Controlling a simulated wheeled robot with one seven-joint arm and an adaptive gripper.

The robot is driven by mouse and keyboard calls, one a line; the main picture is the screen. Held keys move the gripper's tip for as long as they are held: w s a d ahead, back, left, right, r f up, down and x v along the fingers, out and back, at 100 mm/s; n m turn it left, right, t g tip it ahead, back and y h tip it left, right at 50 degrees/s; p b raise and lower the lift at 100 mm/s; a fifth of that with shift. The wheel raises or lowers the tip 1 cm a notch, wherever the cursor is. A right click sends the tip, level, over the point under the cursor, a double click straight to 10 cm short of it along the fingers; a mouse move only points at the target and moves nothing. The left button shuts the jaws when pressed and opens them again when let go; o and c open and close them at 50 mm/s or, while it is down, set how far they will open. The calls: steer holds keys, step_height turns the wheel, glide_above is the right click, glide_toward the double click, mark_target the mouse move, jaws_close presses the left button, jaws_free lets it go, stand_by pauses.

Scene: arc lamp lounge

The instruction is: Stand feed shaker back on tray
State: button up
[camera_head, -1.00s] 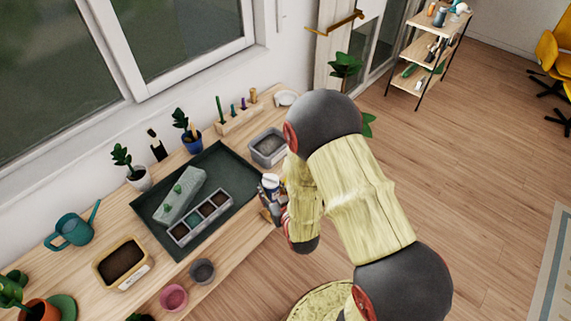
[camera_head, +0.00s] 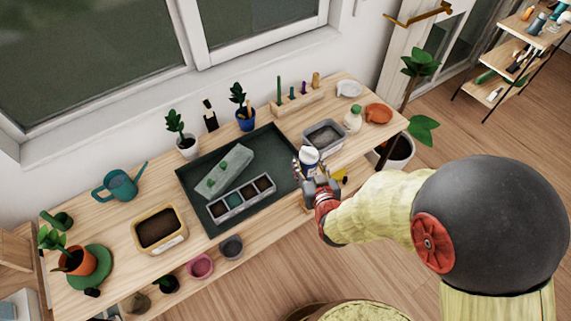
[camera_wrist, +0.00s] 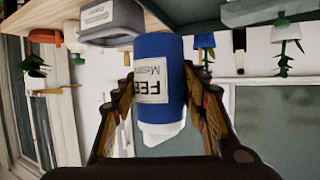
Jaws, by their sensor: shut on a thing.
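The feed shaker (camera_head: 309,158) has a blue body, a white cap and a pale label. My gripper (camera_head: 314,180) is shut around its body at the front right of the tray. In the wrist view, which is upside down, the shaker (camera_wrist: 158,65) stands nearly upright between the fingers (camera_wrist: 158,85), cap up. The dark green tray (camera_head: 265,148) lies on the bench; its edge (camera_wrist: 265,10) shows in the wrist view. The shaker is by the tray's right edge; I cannot tell whether its base touches anything.
A grey soil tub (camera_head: 323,137), white bottle (camera_head: 353,119) and orange dish (camera_head: 379,113) stand to the right. Potted plants and a peg rack (camera_head: 297,103) line the back.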

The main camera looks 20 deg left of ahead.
steer(key=w+a+f+b, duration=0.1)
steer(key=w+a+f, duration=0.3)
steer(key=a, duration=0.1)
steer(key=w+a+f+b, duration=0.2)
steer(key=w+a+f, duration=0.3)
steer(key=shift+w+f, duration=0.1)
steer(key=shift+w, duration=0.1)
steer(key=shift+w+f, duration=0.1)
steer(key=shift+f, duration=0.1)
steer(key=shift+w+a+f+b, duration=0.1)
steer(key=shift+f+b, duration=0.55)
steer(key=shift+f, duration=0.95)
steer(key=shift+f, duration=0.1)
steer(key=shift+f, duration=0.1)
steer(key=o, duration=1.2)
steer(key=shift+o, duration=0.7)
